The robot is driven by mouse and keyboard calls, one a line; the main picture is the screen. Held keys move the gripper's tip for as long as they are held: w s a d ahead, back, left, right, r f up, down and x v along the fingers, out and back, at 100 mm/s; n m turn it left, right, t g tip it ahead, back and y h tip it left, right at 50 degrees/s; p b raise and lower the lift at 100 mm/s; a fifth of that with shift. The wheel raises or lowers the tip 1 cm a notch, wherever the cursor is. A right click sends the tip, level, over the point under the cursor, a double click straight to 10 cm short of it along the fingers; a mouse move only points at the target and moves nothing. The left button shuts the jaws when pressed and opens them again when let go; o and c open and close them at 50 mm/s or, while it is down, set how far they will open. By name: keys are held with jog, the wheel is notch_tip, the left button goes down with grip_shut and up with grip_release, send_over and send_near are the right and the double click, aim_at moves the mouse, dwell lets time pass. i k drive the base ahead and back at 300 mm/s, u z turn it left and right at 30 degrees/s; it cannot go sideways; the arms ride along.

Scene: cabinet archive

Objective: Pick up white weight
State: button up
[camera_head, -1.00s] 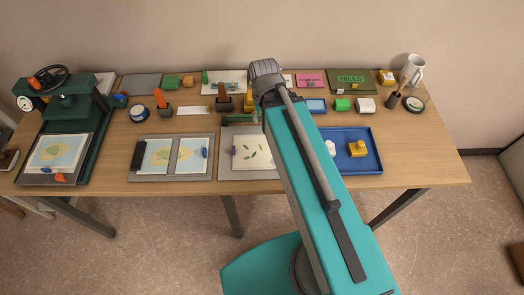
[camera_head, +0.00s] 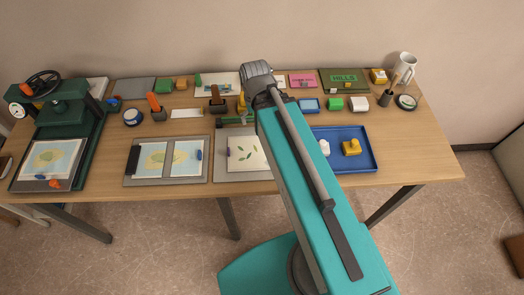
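A small white object, likely the white weight (camera_head: 324,147), sits at the left of a blue tray (camera_head: 367,162), partly beside my teal arm. A yellow weight-like block (camera_head: 351,147) lies to its right in the same tray. My arm reaches from the bottom centre up over the table. Its dark grey wrist end (camera_head: 258,78) is over the back of the table, beyond the tray and well away from the white object. The gripper's fingers are hidden behind the arm, so their opening does not show.
A green press (camera_head: 62,120) stands at the far left. Framed sheets (camera_head: 168,158) lie along the front. Bare wood (camera_head: 412,150) is clear right of the tray.

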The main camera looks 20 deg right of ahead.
aim_at(323, 145)
jog(key=u, duration=0.05)
jog(key=k, duration=1.2)
jog(key=z, duration=0.5)
